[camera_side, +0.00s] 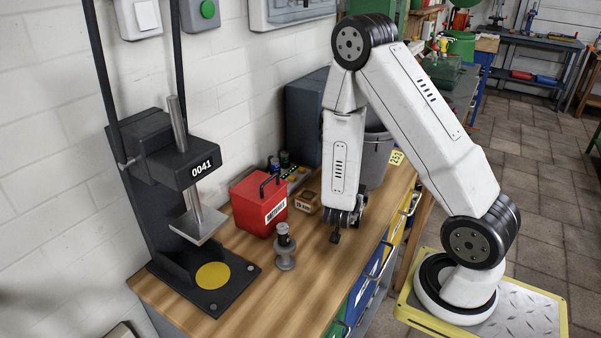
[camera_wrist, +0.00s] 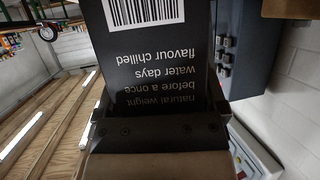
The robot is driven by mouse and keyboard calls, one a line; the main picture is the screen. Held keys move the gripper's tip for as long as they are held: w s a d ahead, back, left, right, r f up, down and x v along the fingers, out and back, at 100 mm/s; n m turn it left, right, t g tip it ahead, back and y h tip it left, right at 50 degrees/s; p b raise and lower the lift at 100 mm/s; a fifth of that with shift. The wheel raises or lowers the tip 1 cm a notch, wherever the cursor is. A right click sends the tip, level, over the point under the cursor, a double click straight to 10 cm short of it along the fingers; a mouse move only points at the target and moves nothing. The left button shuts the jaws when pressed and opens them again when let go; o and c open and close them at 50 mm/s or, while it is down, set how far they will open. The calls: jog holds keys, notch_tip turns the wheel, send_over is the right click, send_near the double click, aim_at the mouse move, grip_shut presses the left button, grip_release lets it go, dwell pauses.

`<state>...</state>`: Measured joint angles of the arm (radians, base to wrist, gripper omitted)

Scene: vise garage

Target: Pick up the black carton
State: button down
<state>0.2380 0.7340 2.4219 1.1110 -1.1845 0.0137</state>
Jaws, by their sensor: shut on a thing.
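The black carton (camera_wrist: 155,65) fills the upper middle of the wrist view, with a barcode and white text upside down on its face. A dark finger bar of my gripper (camera_wrist: 158,130) lies across its near end, and my gripper is shut on the carton. In the side view my gripper (camera_side: 343,226) is low over the right part of the wooden bench (camera_side: 225,305). I cannot clearly make out the carton there, nor tell whether it touches the bench.
A red box (camera_side: 258,205) and a small brown carton (camera_side: 307,202) stand left of my gripper. A grey spool-like part (camera_side: 285,255) stands nearer the front. A press (camera_side: 165,160) is at the left, and a grey bin (camera_side: 377,158) is behind my arm.

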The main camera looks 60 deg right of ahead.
jog(key=shift+r, duration=0.25)
jog(key=shift+r, duration=4.75)
